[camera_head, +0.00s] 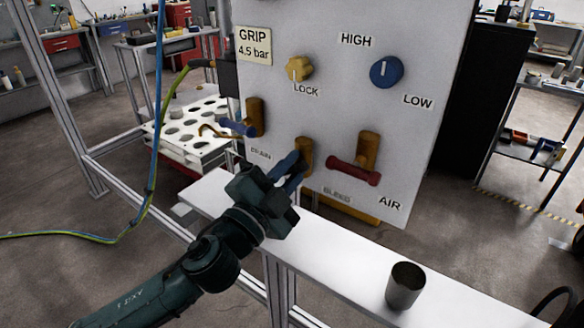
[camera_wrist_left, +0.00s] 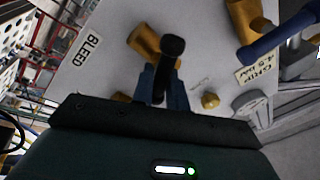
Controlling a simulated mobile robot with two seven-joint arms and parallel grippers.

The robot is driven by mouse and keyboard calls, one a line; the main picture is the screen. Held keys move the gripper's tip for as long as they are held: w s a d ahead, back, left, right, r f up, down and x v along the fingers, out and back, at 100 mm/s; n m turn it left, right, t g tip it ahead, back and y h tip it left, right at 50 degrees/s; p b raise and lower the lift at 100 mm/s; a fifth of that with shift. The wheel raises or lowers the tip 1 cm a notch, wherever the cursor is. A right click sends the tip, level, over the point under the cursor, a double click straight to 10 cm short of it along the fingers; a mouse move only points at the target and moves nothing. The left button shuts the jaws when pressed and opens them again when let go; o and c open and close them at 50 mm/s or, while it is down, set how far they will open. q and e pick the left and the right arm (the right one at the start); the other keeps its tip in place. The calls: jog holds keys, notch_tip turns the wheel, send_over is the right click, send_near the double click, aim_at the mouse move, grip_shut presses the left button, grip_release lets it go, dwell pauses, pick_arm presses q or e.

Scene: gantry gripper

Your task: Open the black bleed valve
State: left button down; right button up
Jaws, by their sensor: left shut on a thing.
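The panel's middle brass valve (camera_head: 305,150) is the bleed valve. In the left wrist view its brass body (camera_wrist_left: 145,42) shows behind a black lever (camera_wrist_left: 172,47). My left gripper (camera_head: 290,165) reaches the valve from the lower left. In the left wrist view its blue fingers (camera_wrist_left: 163,85) are shut on the black lever, one on each side. The lever's far end sticks out beyond the fingers, over the brass body. In the head view the gripper hides the lever. My right gripper is not in view.
The red AIR lever (camera_head: 353,171) is close on the right. The blue DRAIN lever (camera_head: 238,127) is on the left, near a white perforated rack (camera_head: 190,130). Yellow LOCK (camera_head: 299,69) and blue (camera_head: 386,72) knobs are above. A metal cup (camera_head: 405,286) stands on the white shelf (camera_head: 330,258).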

pick_arm(q)
jog(key=shift+n, duration=0.4)
jog(key=n+y, duration=0.1)
jog(key=n, duration=0.2)
jog(key=shift+r+t, duration=0.2)
jog(key=shift+t, duration=0.2)
jog(key=n+p, duration=0.1)
jog(key=n, duration=0.1)
jog(key=n+y+p, duration=0.1)
jog(key=n, duration=0.1)
jog(key=shift+w+a+r+n, duration=0.15)
jog(key=shift+a+r+n, duration=0.05)
jog(key=shift+n, duration=0.1)
jog(key=shift+n+y+p, duration=0.5)
jog(key=shift+n+y, duration=0.1)
jog(key=shift+n, duration=0.4)
jog(key=shift+w+a+n+p, duration=0.15)
jog(key=shift+n+p, duration=0.65)
jog(key=shift+n, duration=0.4)
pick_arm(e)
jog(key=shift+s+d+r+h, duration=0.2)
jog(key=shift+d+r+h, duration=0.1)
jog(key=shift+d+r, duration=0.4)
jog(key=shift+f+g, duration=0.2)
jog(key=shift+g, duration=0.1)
